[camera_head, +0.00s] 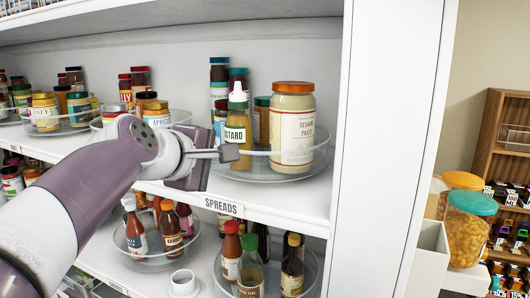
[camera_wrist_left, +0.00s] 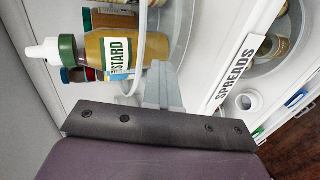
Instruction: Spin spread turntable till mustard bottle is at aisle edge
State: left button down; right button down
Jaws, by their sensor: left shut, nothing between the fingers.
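The clear spread turntable (camera_head: 285,179) stands on the shelf behind the SPREADS label (camera_head: 217,206). The mustard bottle (camera_head: 238,135), yellow with a green collar and white tip, stands on its left front part, near the shelf's front edge. It also shows in the left wrist view (camera_wrist_left: 108,52), lying sideways in the picture. A sesame paste jar (camera_head: 292,125) with an orange lid stands to its right, and other jars stand behind. My left gripper (camera_head: 230,152) is shut and empty, its tips in front of the mustard bottle at the turntable rim; I cannot tell if they touch. My right gripper is not in view.
A white upright panel (camera_head: 385,130) bounds the shelf on the right. Another turntable with jars (camera_head: 150,115) stands to the left. The lower shelf holds sauce bottles (camera_head: 250,265) on turntables and a white cup (camera_head: 183,283).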

pick_arm(q)
jog(key=shift+s+d, duration=0.35)
jog(key=shift+d, duration=0.45)
